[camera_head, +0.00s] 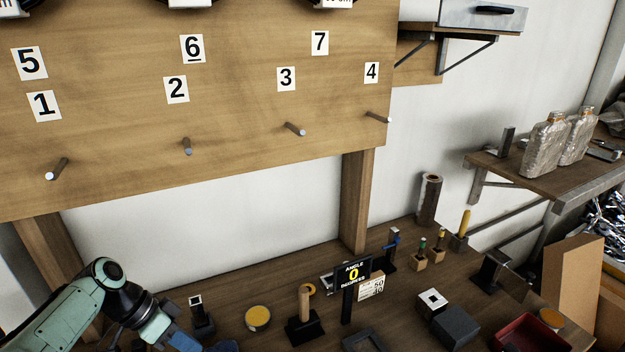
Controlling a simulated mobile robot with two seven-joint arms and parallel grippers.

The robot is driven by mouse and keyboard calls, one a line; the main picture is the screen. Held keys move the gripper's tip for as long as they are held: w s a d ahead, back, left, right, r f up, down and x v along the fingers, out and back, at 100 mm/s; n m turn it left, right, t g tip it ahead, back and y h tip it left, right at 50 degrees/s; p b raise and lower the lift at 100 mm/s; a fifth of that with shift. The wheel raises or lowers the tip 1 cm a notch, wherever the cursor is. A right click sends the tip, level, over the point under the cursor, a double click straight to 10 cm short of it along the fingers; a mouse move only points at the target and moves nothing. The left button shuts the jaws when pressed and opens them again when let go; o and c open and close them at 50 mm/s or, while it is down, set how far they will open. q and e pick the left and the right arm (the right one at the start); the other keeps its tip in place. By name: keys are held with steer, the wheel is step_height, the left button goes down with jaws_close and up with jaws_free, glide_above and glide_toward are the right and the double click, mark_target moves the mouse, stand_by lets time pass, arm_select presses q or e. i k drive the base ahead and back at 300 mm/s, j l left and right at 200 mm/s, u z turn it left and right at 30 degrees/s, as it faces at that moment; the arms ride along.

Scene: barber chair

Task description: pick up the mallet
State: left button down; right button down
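A thing with an upright wooden handle on a dark block (304,305) stands on the workbench at the bottom middle. It may be the mallet, but I cannot tell for sure from this view. My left arm comes in at the bottom left, with its wrist near the picture's lower edge. The fingers of my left gripper do not show clearly, as the lower edge cuts them off. The arm's visible end is left of the wooden handle and apart from it. My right gripper is not in view.
A wooden board (230,110) with numbers and pegs stands above. A shelf with bottles (545,145) is at right.

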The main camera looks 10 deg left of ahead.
mark_target(307, 322)
steer(key=k+l, duration=0.2)
steer(key=k, duration=0.3)
steer(key=k+l, duration=0.2)
steer(key=k, duration=0.3)
steer(key=j, duration=0.2)
